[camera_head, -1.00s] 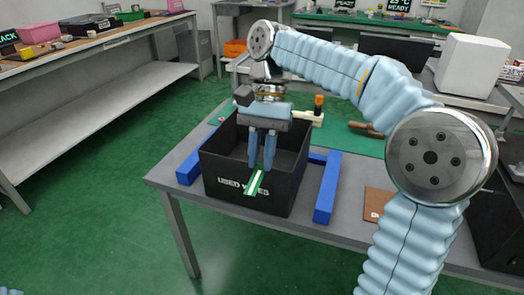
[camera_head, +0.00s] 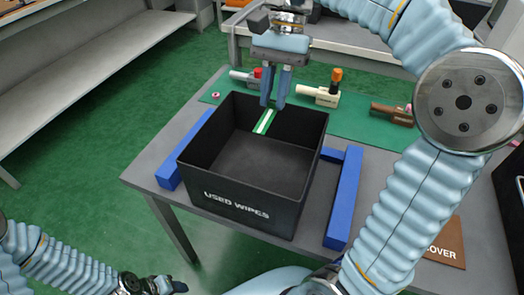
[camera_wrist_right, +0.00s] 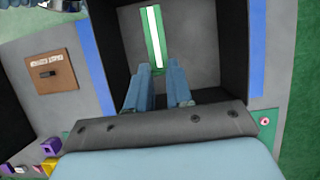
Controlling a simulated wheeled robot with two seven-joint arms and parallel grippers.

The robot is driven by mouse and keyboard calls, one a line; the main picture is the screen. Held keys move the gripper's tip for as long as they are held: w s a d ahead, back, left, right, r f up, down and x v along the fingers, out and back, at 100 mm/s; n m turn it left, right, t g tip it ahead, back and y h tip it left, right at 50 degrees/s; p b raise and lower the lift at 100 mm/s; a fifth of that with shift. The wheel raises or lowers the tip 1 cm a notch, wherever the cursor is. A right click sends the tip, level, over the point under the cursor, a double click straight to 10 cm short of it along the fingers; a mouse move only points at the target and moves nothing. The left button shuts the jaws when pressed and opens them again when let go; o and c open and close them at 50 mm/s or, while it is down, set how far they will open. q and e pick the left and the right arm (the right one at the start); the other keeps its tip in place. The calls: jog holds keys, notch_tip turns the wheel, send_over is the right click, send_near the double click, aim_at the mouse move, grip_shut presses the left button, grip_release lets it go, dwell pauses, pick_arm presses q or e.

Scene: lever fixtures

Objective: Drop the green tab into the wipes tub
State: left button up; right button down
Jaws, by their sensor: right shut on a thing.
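The wipes tub is a black open box with "USED WIPES" on its front; its front wall (camera_head: 235,200) shows in the head view. My right gripper (camera_head: 272,104) is shut on the green tab (camera_head: 265,121), which has a white stripe. The tab hangs below the fingertips, seen against the tub's inner back wall. In the right wrist view the tab (camera_wrist_right: 154,38) sticks out beyond the fingers (camera_wrist_right: 160,88), over the tub's dark interior. Its exact height over the floor is unclear. My left gripper (camera_head: 165,285) is low at the bottom edge, away from the tub; its jaws are unclear.
Blue bars flank the tub, left (camera_head: 170,172) and right (camera_head: 343,200). Behind it on a green mat (camera_head: 355,115) lie lever fixtures: one with an orange knob (camera_head: 322,95), a brown one (camera_head: 392,113) and a red-tipped one (camera_head: 246,76). A brown plate (camera_head: 447,243) lies at right.

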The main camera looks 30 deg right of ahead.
jog(key=shift+f, duration=2.2)
jog(key=c, duration=0.9)
grip_release()
jog(key=shift+c, duration=0.2)
jog(key=v, duration=0.7)
jog(key=shift+r, duration=0.2)
jog(key=shift+d, duration=0.1)
